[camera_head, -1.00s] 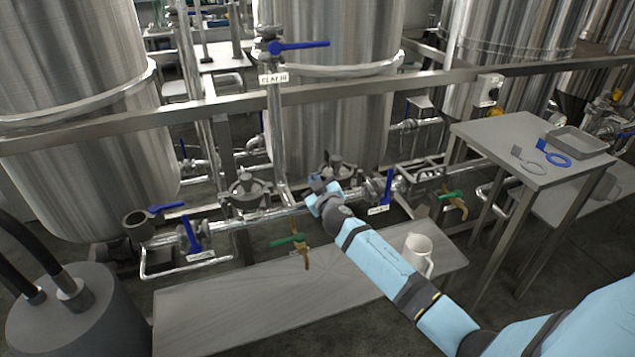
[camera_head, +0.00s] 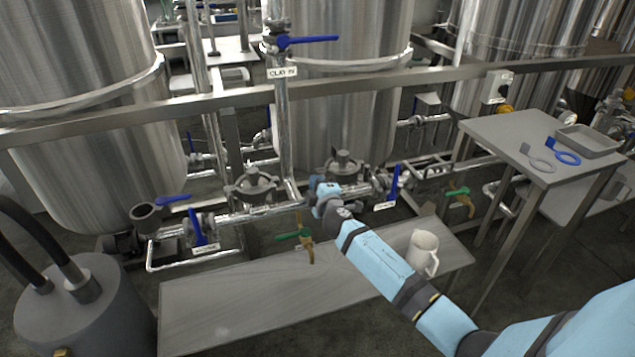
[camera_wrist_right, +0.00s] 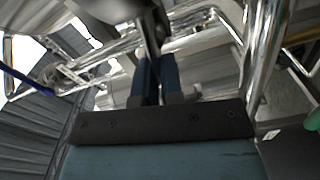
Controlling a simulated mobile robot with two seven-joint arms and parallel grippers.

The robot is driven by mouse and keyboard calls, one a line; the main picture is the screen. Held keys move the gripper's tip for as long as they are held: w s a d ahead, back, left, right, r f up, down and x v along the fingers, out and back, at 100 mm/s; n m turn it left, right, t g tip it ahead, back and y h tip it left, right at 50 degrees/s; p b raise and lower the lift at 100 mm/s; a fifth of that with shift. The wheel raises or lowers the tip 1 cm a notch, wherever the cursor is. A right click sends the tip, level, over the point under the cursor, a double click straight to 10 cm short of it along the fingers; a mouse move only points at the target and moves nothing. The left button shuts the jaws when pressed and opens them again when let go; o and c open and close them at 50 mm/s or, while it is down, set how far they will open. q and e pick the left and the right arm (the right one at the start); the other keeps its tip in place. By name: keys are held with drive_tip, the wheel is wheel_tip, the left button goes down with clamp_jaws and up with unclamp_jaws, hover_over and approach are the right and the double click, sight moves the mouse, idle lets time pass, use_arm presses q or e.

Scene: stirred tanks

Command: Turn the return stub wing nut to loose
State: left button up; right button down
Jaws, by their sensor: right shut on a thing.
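My right gripper (camera_head: 316,184) reaches the horizontal steel pipe line behind the low bench, left of an upright blue valve handle (camera_head: 393,183). In the right wrist view its two dark blue fingers (camera_wrist_right: 156,78) stand close together, shut on a dark grey metal piece (camera_wrist_right: 150,25) at their tips. This piece looks like the wing nut of a pipe clamp, but its wings are mostly hidden by the fingers. In the head view the gripper and wrist cover it. I cannot tell how far it is turned. My left gripper is not in view.
A green-handled tap (camera_head: 296,235) is left of my right wrist. A side table (camera_head: 497,133) at right holds ring-shaped tools and a tray (camera_head: 588,141). Steel tanks stand behind the pipes.

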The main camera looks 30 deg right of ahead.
drive_tip(key=shift+f+n, duration=0.3)
drive_tip(key=shift+n, duration=0.9)
drive_tip(key=c, duration=1.5)
unclamp_jaws()
drive_tip(key=shift+c, duration=0.2)
drive_tip(key=shift+s, duration=0.1)
use_arm(q)
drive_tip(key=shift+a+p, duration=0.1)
drive_tip(key=shift+p, duration=0.35)
use_arm(e)
drive_tip(key=v, duration=1.3)
drive_tip(key=shift+s+a, duration=0.2)
drive_tip(key=shift+s, duration=0.1)
